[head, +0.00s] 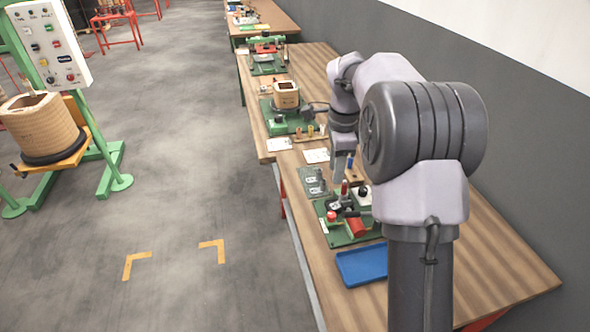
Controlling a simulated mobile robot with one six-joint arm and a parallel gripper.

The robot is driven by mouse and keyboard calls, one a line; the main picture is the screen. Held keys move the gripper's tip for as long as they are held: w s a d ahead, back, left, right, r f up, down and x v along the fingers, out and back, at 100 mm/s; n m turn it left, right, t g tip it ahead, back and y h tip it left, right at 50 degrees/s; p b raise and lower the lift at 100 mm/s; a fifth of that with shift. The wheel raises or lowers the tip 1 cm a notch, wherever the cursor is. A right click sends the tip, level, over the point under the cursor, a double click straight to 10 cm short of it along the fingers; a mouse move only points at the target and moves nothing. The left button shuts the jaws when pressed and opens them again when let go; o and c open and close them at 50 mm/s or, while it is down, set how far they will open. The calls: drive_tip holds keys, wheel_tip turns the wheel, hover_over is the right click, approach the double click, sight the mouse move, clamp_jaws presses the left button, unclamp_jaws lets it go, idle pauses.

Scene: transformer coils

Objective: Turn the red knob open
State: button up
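A small round red knob (332,216) shows on the near green fixture (332,236) on the wooden bench. An upright red-tipped part (345,188) stands just behind it, and a larger red block (356,227) lies to its right. I cannot tell how far the knob is turned. My gripper (341,177) points down above the back of this fixture, higher in the picture than the knob and apart from it. Its fingers are small and partly hidden by my arm, so I cannot tell whether they are open or shut.
A blue tray (362,266) lies in front of the fixture. Dark green plates (313,181) and white sheets (317,155) lie behind it. A wooden coil (286,95) sits on a green stand farther back. The bench (440,290) is clear at front right.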

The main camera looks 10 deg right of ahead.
sight(332, 214)
drive_tip(key=shift+m, duration=0.4)
drive_tip(key=f+b, duration=0.2)
drive_tip(key=f, duration=0.4)
drive_tip(key=f+b, duration=0.2)
drive_tip(key=f, duration=0.4)
drive_tip(key=f+b, duration=0.3)
drive_tip(key=f, duration=0.3)
drive_tip(key=shift+w+d+f, duration=0.35)
drive_tip(key=shift+d, duration=0.05)
drive_tip(key=shift+c, duration=0.4)
clamp_jaws()
